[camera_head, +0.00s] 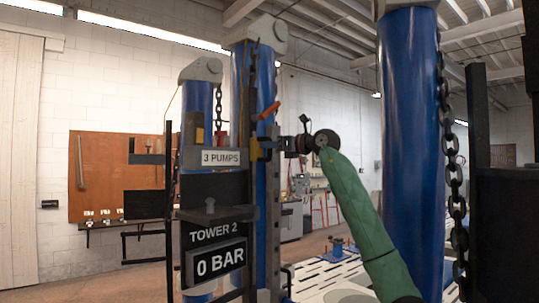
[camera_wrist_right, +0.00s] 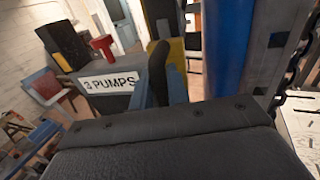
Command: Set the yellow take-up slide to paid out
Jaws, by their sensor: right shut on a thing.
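The yellow take-up slide (camera_head: 255,149) sits on the dark upright rail in front of the blue column, beside the 3 PUMPS sign. My right gripper (camera_head: 265,146) reaches it from the right and is shut on it; the fingers partly cover the slide. In the right wrist view, yellow of the slide (camera_wrist_right: 178,72) shows beside a dark finger, and the rest is hidden. I cannot read any setting marks on the rail. My left gripper is not in view.
An orange lever (camera_head: 270,111) sticks out just above the slide. A 3 PUMPS sign (camera_head: 221,157) and a 0 BAR display (camera_head: 216,262) are to the left. A thick blue column (camera_head: 408,130) with a hanging chain (camera_head: 452,170) stands close on the right, behind my green-sleeved arm.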

